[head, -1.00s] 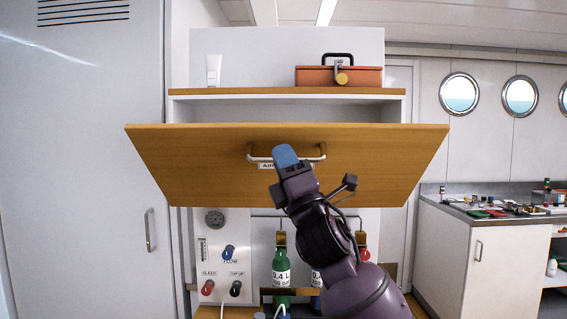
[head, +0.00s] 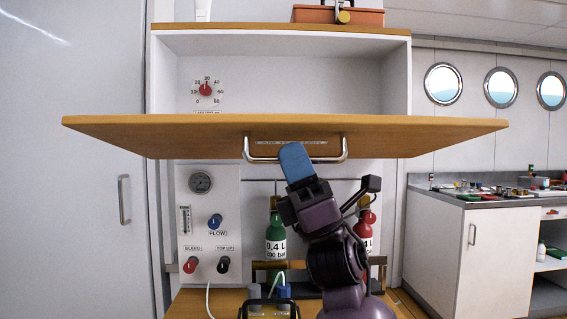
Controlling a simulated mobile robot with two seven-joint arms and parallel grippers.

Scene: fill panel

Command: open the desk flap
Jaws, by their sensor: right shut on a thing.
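The desk flap (head: 400,130) is a wide wooden board, tilted down to nearly level, its front edge toward me. A metal bar handle (head: 335,157) with a label behind it hangs at the middle of the flap's front. My right gripper (head: 294,158) has blue fingertips and is shut on the handle, left of its middle. The fingers hide part of the bar. My left gripper is not in view.
Above the flap is an open compartment with a red dial (head: 206,90). Below stand a gauge panel (head: 200,215), a green cylinder (head: 275,240) and a red cylinder (head: 366,228). An orange toolbox (head: 365,17) sits on top. A counter (head: 480,203) stands at right.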

